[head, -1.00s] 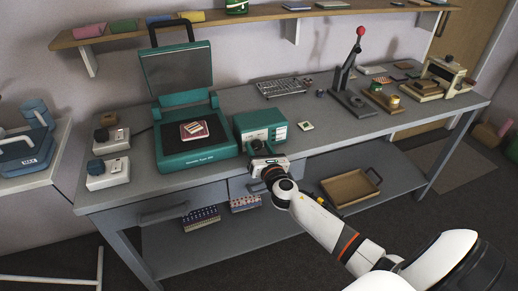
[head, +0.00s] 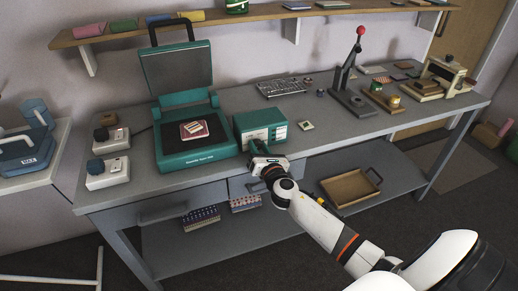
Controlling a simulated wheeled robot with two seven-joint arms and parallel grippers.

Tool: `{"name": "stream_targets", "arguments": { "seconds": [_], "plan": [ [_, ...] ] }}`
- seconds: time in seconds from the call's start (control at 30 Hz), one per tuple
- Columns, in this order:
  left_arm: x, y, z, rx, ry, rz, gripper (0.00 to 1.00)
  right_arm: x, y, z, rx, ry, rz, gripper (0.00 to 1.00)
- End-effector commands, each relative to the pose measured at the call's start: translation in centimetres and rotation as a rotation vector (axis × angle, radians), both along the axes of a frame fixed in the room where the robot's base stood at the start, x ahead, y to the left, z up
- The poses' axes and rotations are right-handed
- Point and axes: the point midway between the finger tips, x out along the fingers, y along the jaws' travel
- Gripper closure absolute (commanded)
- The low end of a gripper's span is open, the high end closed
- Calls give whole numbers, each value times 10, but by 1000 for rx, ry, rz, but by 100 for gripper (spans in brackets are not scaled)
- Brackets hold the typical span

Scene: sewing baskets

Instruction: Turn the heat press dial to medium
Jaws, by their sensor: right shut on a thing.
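The heat press (head: 198,158) is teal, with its lid (head: 178,68) raised and a small patterned piece (head: 194,129) on its dark plate. A teal control box (head: 258,121) with pale labels on its front stands just right of it. My right gripper (head: 258,147) is at the lower front of this box. It is shut on the dial there, which it mostly covers. The dial's pointer and setting cannot be read. My left gripper is out of view.
Two pale boxes with knobs (head: 108,182) stand left of the press. A lever press with a red ball (head: 360,32) stands farther right on the grey bench (head: 230,98). A wooden tray (head: 352,187) lies on the lower shelf. The bench right of the control box has free room.

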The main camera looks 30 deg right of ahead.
Motion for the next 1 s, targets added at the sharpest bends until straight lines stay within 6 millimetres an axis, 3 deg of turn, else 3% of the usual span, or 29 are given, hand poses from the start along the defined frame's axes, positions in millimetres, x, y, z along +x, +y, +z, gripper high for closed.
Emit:
{"name": "stream_targets", "arguments": {
  "seconds": [1.0],
  "plan": [
    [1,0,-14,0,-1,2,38,0,0,-1,917,-219,-2,93]
  ]
}}
